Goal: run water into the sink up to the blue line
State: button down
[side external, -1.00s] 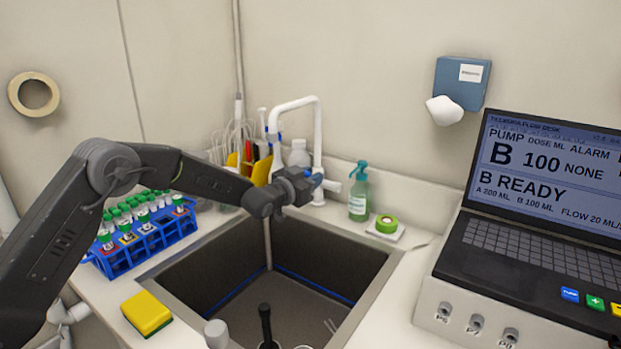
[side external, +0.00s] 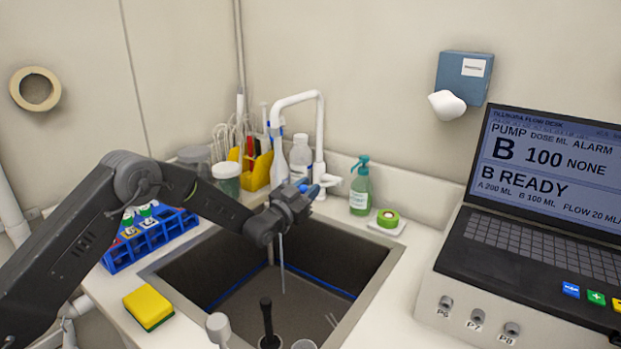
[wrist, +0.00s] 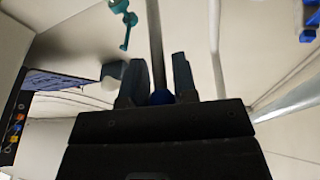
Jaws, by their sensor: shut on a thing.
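The sink (side external: 372,283) is a dark basin with a blue line (side external: 318,284) around its inner walls. A white gooseneck tap (side external: 319,130) stands behind it. My gripper (side external: 307,190) is at the tap's base, shut on a blue tap handle (wrist: 161,97), which shows between the jaws in the wrist view. A thin pale stream of water (side external: 283,265) falls into the basin. The grey basin floor (side external: 245,302) shows below the blue line; I cannot make out the water's level.
A blue tube rack (side external: 125,255) and a yellow sponge (side external: 148,306) lie left of the sink. A laptop (side external: 540,200) stands further right. Dark and white upright items are at the sink's front.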

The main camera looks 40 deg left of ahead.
notch_tip(320, 180, down, 7)
jog(key=m+t+h, duration=0.1)
jog(key=t, duration=0.4)
jog(key=shift+s+f, duration=0.15)
jog(key=shift+s, duration=0.15)
jog(key=c, duration=1.1)
grip_release()
jog(key=shift+c, duration=0.2)
jog(key=v, duration=0.7)
jog(key=shift+s+f, duration=0.2)
